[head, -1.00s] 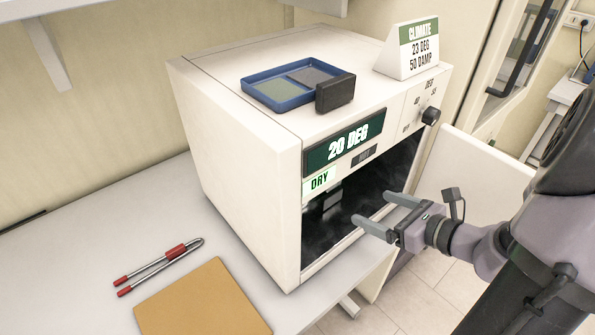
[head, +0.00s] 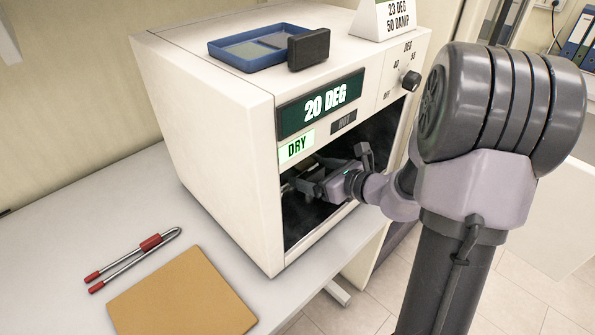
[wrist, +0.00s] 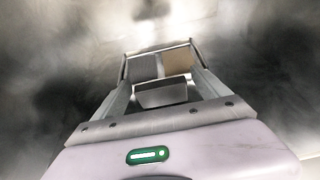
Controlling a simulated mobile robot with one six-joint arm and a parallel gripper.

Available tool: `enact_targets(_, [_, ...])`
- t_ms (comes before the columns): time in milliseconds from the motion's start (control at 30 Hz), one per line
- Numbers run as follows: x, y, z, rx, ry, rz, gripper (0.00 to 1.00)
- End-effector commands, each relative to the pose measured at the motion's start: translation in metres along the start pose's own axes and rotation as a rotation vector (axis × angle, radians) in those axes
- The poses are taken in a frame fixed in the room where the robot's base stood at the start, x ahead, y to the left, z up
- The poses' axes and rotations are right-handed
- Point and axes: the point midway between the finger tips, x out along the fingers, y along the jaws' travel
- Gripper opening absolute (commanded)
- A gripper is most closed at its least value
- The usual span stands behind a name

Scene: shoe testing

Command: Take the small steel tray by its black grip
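The small steel tray (wrist: 158,48) shows in the wrist view, inside the cabinet, with a grey and a tan swatch in it. Its block-like grip (wrist: 165,95) faces me, dark on top and grey in front. My gripper (wrist: 163,78) is open, with one finger on each side of the grip. Narrow gaps seem to show, but I cannot tell whether either finger touches it. In the head view my gripper (head: 303,180) is inside the dark cabinet opening, and the tray is hard to make out there.
The white cabinet (head: 215,150) reads 20 DEG and DRY. A blue tray (head: 228,61) with a black grip (head: 308,48) and a climate sign (head: 396,20) sit on top. Red-tipped tongs (head: 135,258) and a tan board (head: 182,302) lie on the bench at left. The cabinet walls surround my gripper closely.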

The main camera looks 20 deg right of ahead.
Motion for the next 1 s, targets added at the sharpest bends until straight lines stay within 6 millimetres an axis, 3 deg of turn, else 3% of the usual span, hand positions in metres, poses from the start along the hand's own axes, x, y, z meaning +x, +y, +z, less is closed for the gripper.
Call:
enact_targets(33, [0.0, 0.0, 0.0, 0.0, 0.0, 0.0, 0.73])
enact_targets(367, [0.0, 0.0, 0.0, 0.0, 0.0, 0.0, 0.09])
enact_targets(733, [-0.005, 0.0, 0.011, -0.001, -0.001, 0.0, 0.07])
enact_targets(933, [-0.018, -0.001, 0.039, -0.001, -0.001, -0.001, 0.07])
enact_targets(1000, [-0.029, -0.01, 0.031, 0.003, 0.0, -0.004, 0.07])
